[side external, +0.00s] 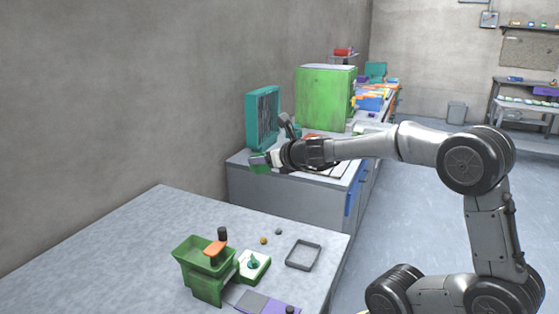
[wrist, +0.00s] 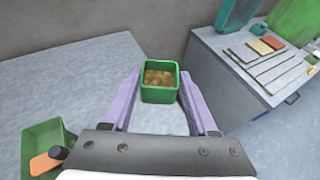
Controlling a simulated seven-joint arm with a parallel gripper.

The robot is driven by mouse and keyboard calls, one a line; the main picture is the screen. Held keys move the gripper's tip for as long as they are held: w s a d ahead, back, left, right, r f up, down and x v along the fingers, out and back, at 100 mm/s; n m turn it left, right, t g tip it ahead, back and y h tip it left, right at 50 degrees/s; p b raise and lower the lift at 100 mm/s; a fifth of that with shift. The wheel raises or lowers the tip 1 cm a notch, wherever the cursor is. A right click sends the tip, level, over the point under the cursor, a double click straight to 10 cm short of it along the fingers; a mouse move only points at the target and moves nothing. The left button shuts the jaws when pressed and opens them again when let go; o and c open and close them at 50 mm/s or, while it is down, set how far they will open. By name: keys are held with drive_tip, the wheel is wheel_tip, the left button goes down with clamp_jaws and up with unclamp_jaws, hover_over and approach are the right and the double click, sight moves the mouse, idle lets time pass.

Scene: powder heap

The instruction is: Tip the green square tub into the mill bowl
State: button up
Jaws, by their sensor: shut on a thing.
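The green square tub (wrist: 160,96) is upright between the two purple fingers of my gripper (wrist: 159,76), with brown powdery contents inside. In the side external view my gripper (side external: 264,160) holds the tub (side external: 260,169) in the air, beyond the far edge of the near table. The mill (side external: 207,283) stands on that table, with its green bowl (side external: 190,250) on top, lower and to the left of my gripper. The bowl (wrist: 42,134) also shows at the lower left of the wrist view, apart from the tub. An orange piece (wrist: 44,164) lies at the bowl.
A square dark tray (side external: 303,266), two small round lumps, and a white-and-green item (side external: 253,265) are near the mill on the table (side external: 120,245). Behind stands a grey counter (side external: 245,187) with a teal rack (side external: 263,118) and a green box (side external: 325,95). The table's left part is clear.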

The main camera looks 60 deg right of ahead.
drive_tip(key=w+a+n+t+y, duration=0.25)
drive_tip(key=a+n+y, duration=0.4)
drive_tip(key=a, duration=1.85)
drive_tip(key=f+m, duration=0.1)
drive_tip(key=f+m+y, duration=0.1)
drive_tip(key=f, duration=0.1)
drive_tip(key=f+m+y, duration=0.1)
drive_tip(key=f, duration=0.1)
drive_tip(key=shift+w+d+f+g, duration=0.15)
drive_tip(key=shift+w+d+g, duration=0.1)
